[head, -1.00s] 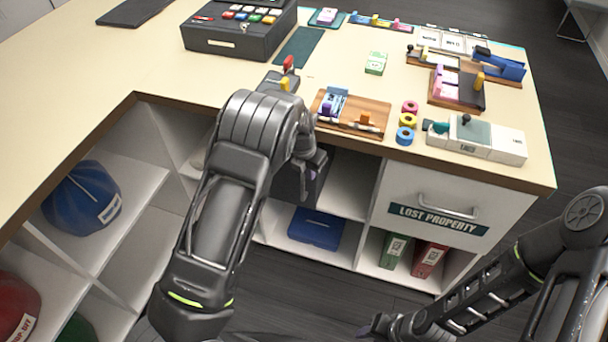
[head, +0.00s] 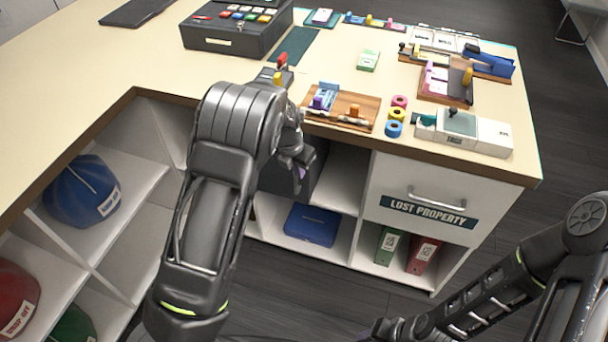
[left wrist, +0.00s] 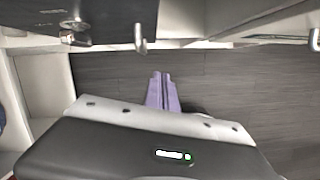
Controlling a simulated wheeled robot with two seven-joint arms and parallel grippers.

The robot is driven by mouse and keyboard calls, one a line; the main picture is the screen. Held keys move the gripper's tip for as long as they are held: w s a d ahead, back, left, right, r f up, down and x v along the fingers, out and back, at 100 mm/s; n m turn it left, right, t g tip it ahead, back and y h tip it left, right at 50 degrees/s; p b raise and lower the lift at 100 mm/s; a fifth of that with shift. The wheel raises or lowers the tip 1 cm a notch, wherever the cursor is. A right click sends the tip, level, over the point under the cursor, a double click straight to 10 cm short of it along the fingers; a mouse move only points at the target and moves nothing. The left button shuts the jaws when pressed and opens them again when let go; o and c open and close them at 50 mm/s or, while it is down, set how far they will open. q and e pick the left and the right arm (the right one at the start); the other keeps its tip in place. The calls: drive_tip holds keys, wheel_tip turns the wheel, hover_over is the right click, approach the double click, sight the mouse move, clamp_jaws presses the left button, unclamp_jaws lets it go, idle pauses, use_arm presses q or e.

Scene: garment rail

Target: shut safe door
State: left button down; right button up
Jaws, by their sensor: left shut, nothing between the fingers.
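The safe (head: 319,166) is a dark grey box in the upper shelf compartment under the counter, left of the white drawer. My left arm covers much of it in the head view, so how far its door stands open is unclear. A dark panel with a small knob (left wrist: 78,28) shows at the upper left of the left wrist view. My left gripper (head: 301,178) is in front of the safe, below the counter edge. Its purple-tinted fingers (left wrist: 162,90) are shut and empty. My right gripper (head: 380,329) is low at the bottom edge, its jaws unclear.
The white drawer (head: 415,205), labelled LOST PROPERTY, has a protruding handle (head: 437,199) right of my left gripper. A blue case (head: 312,226) lies on the shelf below. The counter (head: 190,75) overhangs and carries several trays. Dark floor in front is clear.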

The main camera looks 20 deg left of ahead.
use_arm(q)
drive_tip(key=v, duration=0.6)
drive_tip(key=shift+a+r, duration=0.3)
